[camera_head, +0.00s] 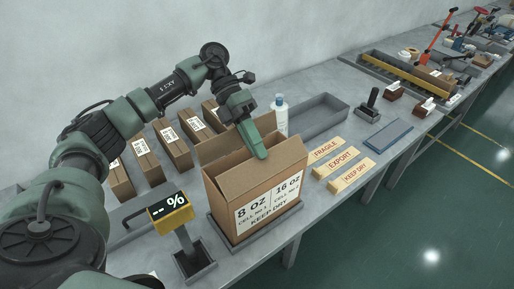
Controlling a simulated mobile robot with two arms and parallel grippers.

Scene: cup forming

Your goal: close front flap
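An open brown carton (225,200) stands upright on a dark tray on the bench, its labelled side toward me. Its front flap (275,162) rises above the label, and another flap (222,144) stands up at the back left. My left gripper (258,143) reaches down from above over the carton's open top, its green fingertip beside the inner side of the front flap. I cannot tell whether it touches the flap. The finger spacing is unclear. The inside of the carton is mostly hidden. My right gripper is not in view.
A yellow percent display (170,207) stands close to the carton's left. Several small cartons (173,146) line up behind left. A white bottle (280,115) stands just behind the carton. Wooden label blocks (343,165) and a blue plate (388,136) lie to the right.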

